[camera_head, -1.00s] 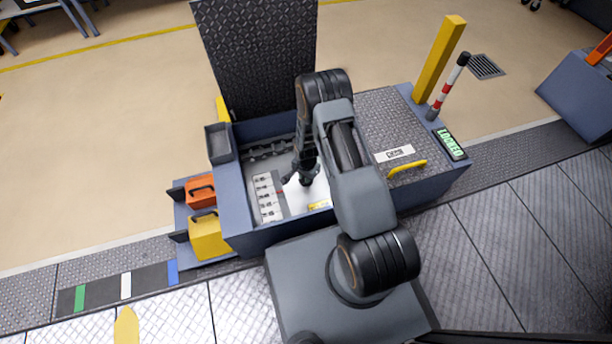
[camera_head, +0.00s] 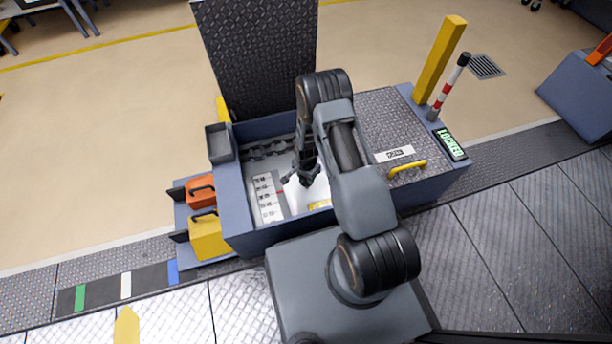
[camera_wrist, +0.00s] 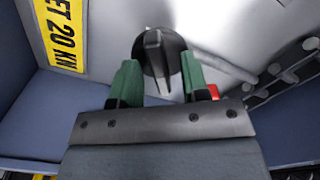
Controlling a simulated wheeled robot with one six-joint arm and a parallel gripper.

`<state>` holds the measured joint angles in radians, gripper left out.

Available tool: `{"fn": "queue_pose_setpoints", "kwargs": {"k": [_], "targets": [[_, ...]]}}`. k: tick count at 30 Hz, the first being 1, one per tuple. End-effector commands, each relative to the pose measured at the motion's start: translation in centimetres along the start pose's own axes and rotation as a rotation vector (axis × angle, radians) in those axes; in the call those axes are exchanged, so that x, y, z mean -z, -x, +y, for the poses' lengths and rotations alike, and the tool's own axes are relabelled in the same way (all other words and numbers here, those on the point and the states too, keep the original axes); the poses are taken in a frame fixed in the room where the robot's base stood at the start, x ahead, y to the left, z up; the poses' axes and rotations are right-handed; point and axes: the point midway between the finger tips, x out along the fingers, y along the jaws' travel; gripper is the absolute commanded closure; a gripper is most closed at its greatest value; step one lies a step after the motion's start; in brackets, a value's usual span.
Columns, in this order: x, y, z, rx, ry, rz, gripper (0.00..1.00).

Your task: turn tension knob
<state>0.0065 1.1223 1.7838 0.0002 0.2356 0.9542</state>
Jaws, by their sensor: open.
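The tension knob (camera_wrist: 154,55) is a dark round knob with a raised grip bar, seen in the wrist view against a light metal panel. The green fingers of my gripper (camera_wrist: 160,82) are open, one to each side of the knob's near part. I cannot tell whether either finger touches it. The gripper also shows in the head view (camera_head: 301,179), low inside the open bay of the blue cabinet (camera_head: 232,205). The knob is hidden there behind my arm and gripper.
A yellow label (camera_wrist: 62,32) reading "ET 20 KN" is beside the knob. A chain (camera_wrist: 285,75) lies at the right. A white label panel (camera_head: 266,198) is left of the gripper. The raised lid (camera_head: 258,55) stands behind the bay. A display (camera_head: 450,144) reads LOCKED.

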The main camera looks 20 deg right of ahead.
Motion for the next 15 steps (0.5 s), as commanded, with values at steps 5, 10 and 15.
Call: {"fn": "queue_pose_setpoints", "kwargs": {"k": [5, 10, 15], "targets": [[0.1, 2.1, -0.1, 0.002, 0.0, 0.002, 0.58], [0.0, 5.7, -0.1, 0.002, 0.0, 0.002, 0.58], [0.0, 9.1, 0.0, 0.001, 0.0, 0.001, 0.58]]}}
